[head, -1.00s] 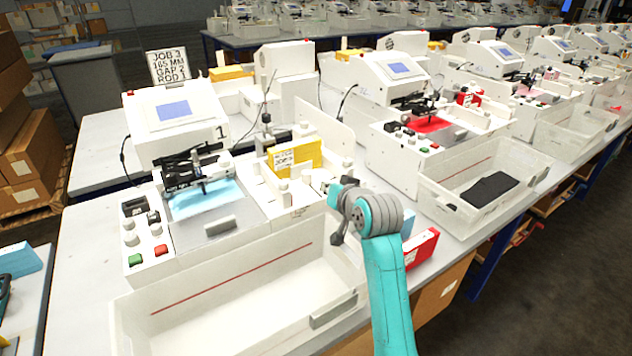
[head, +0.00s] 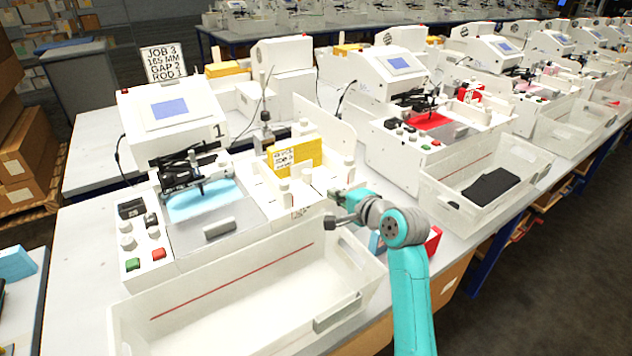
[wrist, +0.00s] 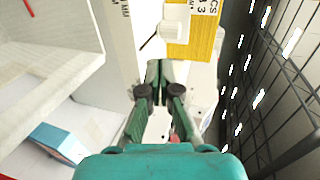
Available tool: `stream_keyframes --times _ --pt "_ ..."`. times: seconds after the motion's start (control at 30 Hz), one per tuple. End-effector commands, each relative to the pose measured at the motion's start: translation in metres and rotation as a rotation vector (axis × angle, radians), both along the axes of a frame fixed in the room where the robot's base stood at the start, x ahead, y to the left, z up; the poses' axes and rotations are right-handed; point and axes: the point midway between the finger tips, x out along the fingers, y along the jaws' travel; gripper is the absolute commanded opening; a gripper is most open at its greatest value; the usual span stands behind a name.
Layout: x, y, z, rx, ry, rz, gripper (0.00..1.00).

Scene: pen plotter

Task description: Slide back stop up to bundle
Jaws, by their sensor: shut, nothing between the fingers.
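The yellow bundle (head: 310,152) with a white label stands upright in the white side tray of the machine in the head view; its lower part also shows in the wrist view (wrist: 204,42). A white knobbed piece (head: 284,188), perhaps the back stop, stands at the near side of the bundle. A white knob also shows beside the bundle in the wrist view (wrist: 172,31). My gripper (head: 338,200) is at the tray's near right end, short of the bundle. In the wrist view my gripper (wrist: 159,75) has its fingers together and empty, pointing toward the bundle, with a visible space between.
A large white bin (head: 240,290) with a red line stands in front of the machine. Another white post (head: 349,168) stands at the tray's right end. A red box (head: 433,240) sits on the table behind my arm. A blue block (wrist: 58,140) shows below left.

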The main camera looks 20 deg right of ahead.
Motion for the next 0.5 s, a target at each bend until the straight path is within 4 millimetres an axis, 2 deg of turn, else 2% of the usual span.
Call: stream_keyframes --times 0.3,0.5 --pt "0.054 0.018 -0.016 -0.002 0.000 0.002 0.00" --pt "0.077 0.026 -0.016 -0.002 0.000 0.002 0.00"
